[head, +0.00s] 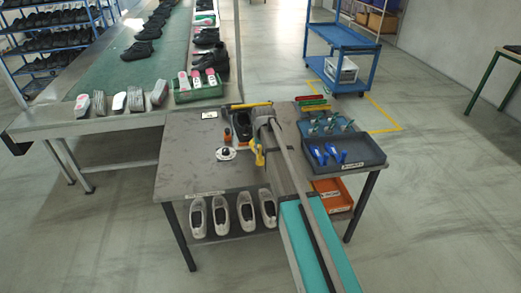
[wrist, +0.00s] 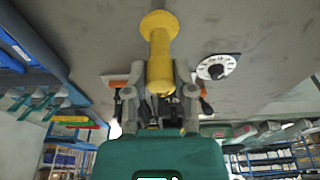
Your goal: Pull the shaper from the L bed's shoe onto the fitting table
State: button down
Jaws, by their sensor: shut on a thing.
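My gripper (wrist: 160,95) is shut on a yellow shaper (wrist: 160,45), which has a knobbed end and a thicker part between the fingers. In the head view the yellow shaper (head: 259,154) hangs at the end of my arm, over the right part of the grey fitting table (head: 185,160). A dark shoe (head: 241,126) lies at the back of the table, just left of my arm, apart from the shaper. Bed markings are too small to read, and my arm hides part of that area. I cannot tell whether the shaper touches the tabletop.
A white dial with a black knob (head: 226,153) and an orange item (head: 227,139) sit left of the gripper. A dark tray (head: 352,160) with blue shapers stands right. Pale shoes (head: 221,214) stand on the lower shelf. The table's left front is clear.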

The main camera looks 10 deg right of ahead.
aim_at(261, 162)
jog(key=shift+s+b+x, duration=0.25)
jog(key=shift+b+x, duration=0.9)
jog(key=shift+x, duration=0.05)
jog(key=shift+s+b+x, duration=0.25)
jog(key=shift+b+x, duration=0.9)
jog(key=shift+x, duration=0.05)
jog(key=shift+s+b+x, duration=0.25)
jog(key=shift+b+x, duration=0.9)
jog(key=shift+x, duration=0.05)
jog(key=shift+f, duration=0.25)
jog(key=shift+c, duration=1.8)
grip_release()
jog(key=shift+r, duration=0.15)
jog(key=shift+w+p+v, duration=0.3)
jog(key=shift+p+v, duration=1.15)
jog(key=shift+p, duration=0.05)
jog(key=shift+w+p+v, duration=0.3)
jog(key=shift+p+v, duration=1.15)
jog(key=shift+p, duration=0.1)
jog(key=shift+w+p+v, duration=0.3)
jog(key=shift+p+v, duration=1.1)
jog(key=shift+p, duration=0.1)
jog(key=shift+r, duration=0.15)
jog(key=s+g, duration=0.2)
jog(key=s, duration=2.7)
